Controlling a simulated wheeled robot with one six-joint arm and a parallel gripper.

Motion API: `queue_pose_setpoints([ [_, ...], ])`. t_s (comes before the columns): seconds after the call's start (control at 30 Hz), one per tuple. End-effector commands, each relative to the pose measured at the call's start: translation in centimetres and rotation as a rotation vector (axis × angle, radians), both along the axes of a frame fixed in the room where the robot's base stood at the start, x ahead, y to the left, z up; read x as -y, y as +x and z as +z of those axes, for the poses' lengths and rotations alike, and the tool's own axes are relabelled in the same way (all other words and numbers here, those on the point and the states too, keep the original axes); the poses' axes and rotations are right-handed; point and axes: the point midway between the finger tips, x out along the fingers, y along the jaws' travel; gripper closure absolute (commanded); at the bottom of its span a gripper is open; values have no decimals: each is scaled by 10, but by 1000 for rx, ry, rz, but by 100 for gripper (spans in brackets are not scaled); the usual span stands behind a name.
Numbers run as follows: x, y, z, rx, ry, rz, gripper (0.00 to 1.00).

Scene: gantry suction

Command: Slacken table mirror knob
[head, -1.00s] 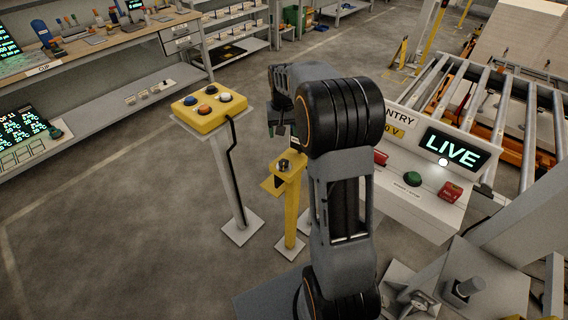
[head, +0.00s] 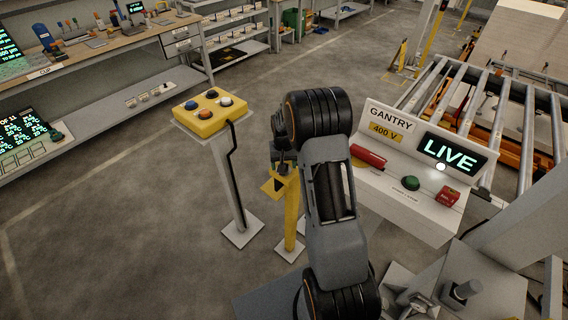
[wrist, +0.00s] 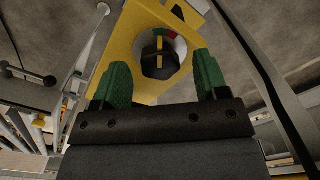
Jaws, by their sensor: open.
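In the wrist view, a dark knob (wrist: 160,58) with a yellow line across it sits on a pale disc with red and green marks. The disc is on a yellow plate (wrist: 125,55). My gripper (wrist: 161,72) is open, its two green fingers apart, one to each side of the knob's near edge in the picture. I cannot tell whether they touch it. In the head view, my gripper (head: 283,162) is over the top of the yellow stand (head: 291,210), and the knob is hidden behind it. No mirror can be made out.
A yellow button box (head: 209,112) on a post stands left of the yellow stand. A white gantry console (head: 410,185) with a LIVE display (head: 452,153) and a roller conveyor (head: 470,95) are to the right. Open floor (head: 120,240) lies at the left.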

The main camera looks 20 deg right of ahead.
Motion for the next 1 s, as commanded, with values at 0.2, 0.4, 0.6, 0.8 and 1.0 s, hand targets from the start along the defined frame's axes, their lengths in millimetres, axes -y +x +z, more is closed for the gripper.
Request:
queue_pose_setpoints([
  [0.2, 0, 0, -5, -1, 0, 0, 33],
  [0.4, 0, 0, -5, -1, 0, 0, 34],
  [0.6, 0, 0, -5, -1, 0, 0, 53],
  [0.8, 0, 0, -5, 0, 0, 0, 72],
  [1.0, 0, 0, -5, 0, 0, 2, 82],
])
